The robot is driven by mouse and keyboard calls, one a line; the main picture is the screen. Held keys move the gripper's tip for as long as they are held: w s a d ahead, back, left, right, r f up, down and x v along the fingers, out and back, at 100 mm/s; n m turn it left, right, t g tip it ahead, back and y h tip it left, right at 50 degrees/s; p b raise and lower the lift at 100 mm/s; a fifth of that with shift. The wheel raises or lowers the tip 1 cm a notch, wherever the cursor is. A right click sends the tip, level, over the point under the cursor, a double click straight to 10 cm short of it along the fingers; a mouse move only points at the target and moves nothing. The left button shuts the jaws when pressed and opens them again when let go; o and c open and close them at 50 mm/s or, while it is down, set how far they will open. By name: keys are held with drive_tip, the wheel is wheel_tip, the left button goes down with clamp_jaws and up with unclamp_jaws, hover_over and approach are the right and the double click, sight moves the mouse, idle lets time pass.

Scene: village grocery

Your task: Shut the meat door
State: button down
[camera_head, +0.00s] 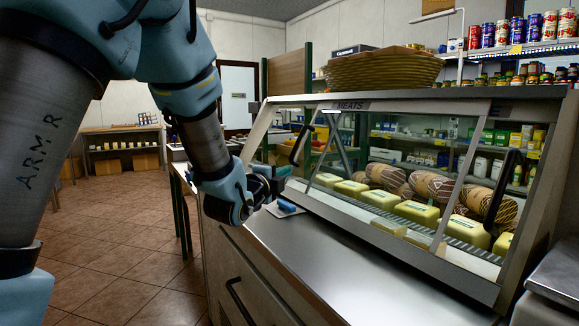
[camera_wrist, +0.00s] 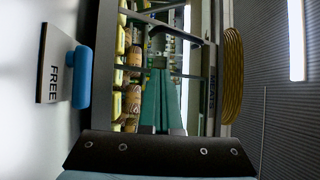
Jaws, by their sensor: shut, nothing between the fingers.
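The meat case (camera_head: 420,268) is a slanted glass-fronted counter labelled MEATS, with dark handles at the left (camera_head: 302,140) and right (camera_head: 503,186) of its front. Slanted frame bars cross near the left handle; I cannot tell how far the meat door (camera_head: 385,150) stands open. My gripper (camera_head: 277,181) is at the left end of the case, below the left handle. In the wrist view, its green fingers (camera_wrist: 161,100) are together and empty, pointing toward a dark handle (camera_wrist: 172,32). Contact with that handle cannot be told.
A small FREE sign with a blue handle (camera_wrist: 82,77) lies on the steel ledge, close beside my gripper. Yellow packs (camera_head: 415,212) and wrapped meats (camera_head: 433,185) sit behind the glass. Tiled floor (camera_head: 110,250) is clear at left.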

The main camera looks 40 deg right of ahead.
drive_tip(key=w+d+p, duration=0.1)
drive_tip(key=w+d, duration=0.6)
drive_tip(key=shift+w+p, duration=0.15)
drive_tip(key=shift+p, duration=0.25)
drive_tip(key=shift+r, duration=0.1)
